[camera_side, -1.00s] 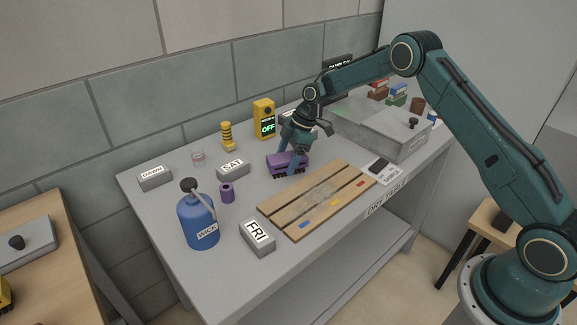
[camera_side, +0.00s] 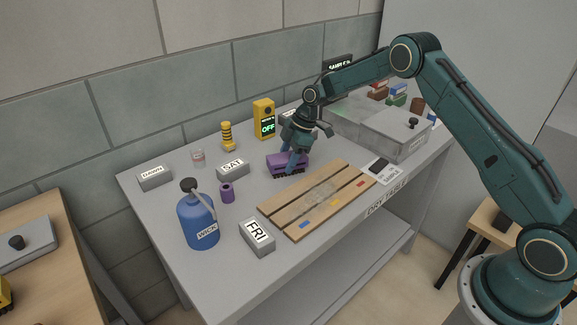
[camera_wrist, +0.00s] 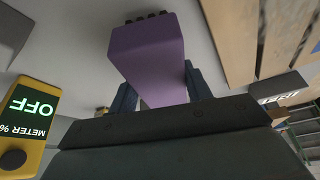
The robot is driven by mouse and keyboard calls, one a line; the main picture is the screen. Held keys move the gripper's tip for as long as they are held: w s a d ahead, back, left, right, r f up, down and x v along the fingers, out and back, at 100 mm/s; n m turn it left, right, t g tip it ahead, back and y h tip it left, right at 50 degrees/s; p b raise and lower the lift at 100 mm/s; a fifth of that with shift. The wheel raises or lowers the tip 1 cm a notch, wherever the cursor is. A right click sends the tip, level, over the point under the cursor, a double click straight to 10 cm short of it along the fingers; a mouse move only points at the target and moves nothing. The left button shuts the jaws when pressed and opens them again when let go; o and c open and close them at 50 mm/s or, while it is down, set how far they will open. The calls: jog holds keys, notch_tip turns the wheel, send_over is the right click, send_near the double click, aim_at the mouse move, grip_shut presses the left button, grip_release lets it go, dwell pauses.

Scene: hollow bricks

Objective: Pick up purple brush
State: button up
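The purple brush (camera_side: 274,166) is a purple block with dark bristles beneath it, on the grey table behind the wooden slats. My gripper (camera_side: 292,165) points down over it, with its blue fingers at the brush's sides. In the wrist view, the brush (camera_wrist: 148,50) stands between the two fingers of my gripper (camera_wrist: 160,90), which appear to press on both sides. The fingertips are partly hidden by the brush. I cannot tell whether the bristles are clear of the table.
The slatted wooden rack (camera_side: 290,205) lies just in front. The yellow meter (camera_side: 264,118) reading OFF stands behind. A SAT block (camera_side: 232,168), purple spool (camera_side: 227,193), blue WICK bottle (camera_side: 198,222) and FRI block (camera_side: 257,238) are to the left. A grey lidded box (camera_side: 400,138) is to the right.

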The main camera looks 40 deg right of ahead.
aim_at(287, 157)
jog(key=shift+c, duration=1.2)
jog(key=shift+r, duration=0.15)
notch_tip(287, 157, up, 20)
jog(key=shift+r, duration=0.1)
jog(key=o, duration=0.5)
jog(key=shift+c, duration=1.3)
jog(key=shift+a, duration=0.1)
